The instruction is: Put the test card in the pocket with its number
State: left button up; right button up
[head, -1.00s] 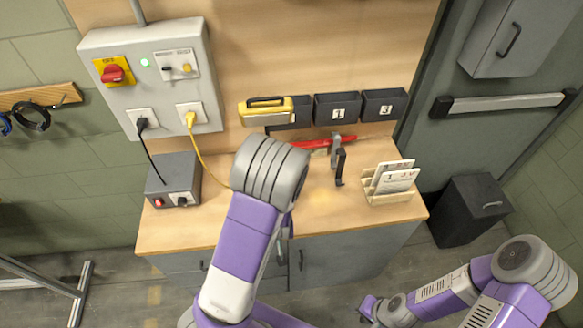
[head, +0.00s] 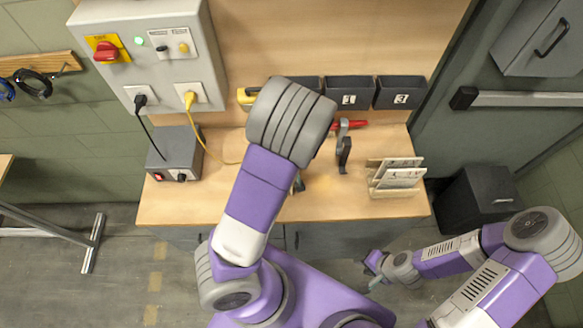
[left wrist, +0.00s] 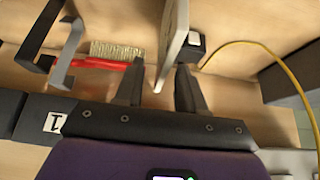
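Dark pockets hang on the back board: one marked 1 (head: 349,90), one marked 3 (head: 400,92), and a left one mostly hidden by my left arm. Pale cards (head: 403,173) stand in a wooden rack (head: 397,192) at the bench's right. My left gripper is hidden behind its arm in the head view. In the left wrist view its fingers (left wrist: 160,85) stand apart, with a pale flat card-like piece (left wrist: 173,40) nearly edge-on between them; no number is readable on it. My right gripper (head: 372,272) is low before the bench, too small to judge its opening.
A red-handled wire brush (left wrist: 112,60) and a dark clamp-like piece (head: 343,150) lie between pockets and rack. A yellow cable (left wrist: 285,75) runs across the bench left of centre. A grey box (head: 175,155) stands at the left. The bench front beside the rack is clear.

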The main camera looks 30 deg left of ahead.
pick_arm(q)
jog(key=x, duration=0.2)
jog(key=b+x, duration=0.1)
jog(key=x, duration=0.1)
jog(key=shift+s+a+f, duration=0.1)
jog(key=shift+s+f, duration=0.05)
jog(key=shift+s, duration=0.1)
jog(key=shift+f, duration=0.2)
dwell(0.3)
grip_shut()
dwell(0.4)
